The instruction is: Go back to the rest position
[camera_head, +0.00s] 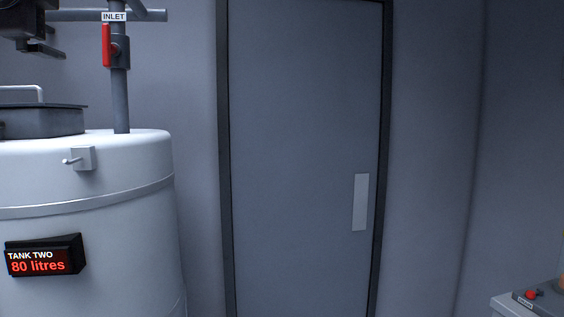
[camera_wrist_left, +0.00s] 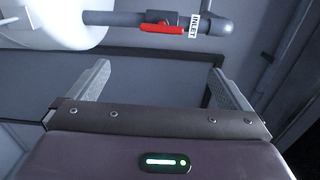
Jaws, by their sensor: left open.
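My left gripper (camera_wrist_left: 160,67) shows in the left wrist view with its two fingers wide apart and nothing between them. Beyond the fingers is the inlet pipe with a red valve handle (camera_wrist_left: 161,29) and an INLET label (camera_wrist_left: 194,26). In the head view the same red handle (camera_head: 106,45) stands upright, along the vertical inlet pipe (camera_head: 120,100). The fingers are apart from the handle. The white tank (camera_head: 90,180) stands below the pipe, and its display (camera_head: 44,256) reads TANK TWO, 80 litres. My right gripper is in neither view.
A dark lid (camera_head: 42,122) with a pale handle sits on the tank top. A closed grey door (camera_head: 300,150) is in the middle. A box with a red button (camera_head: 531,294) is at lower right.

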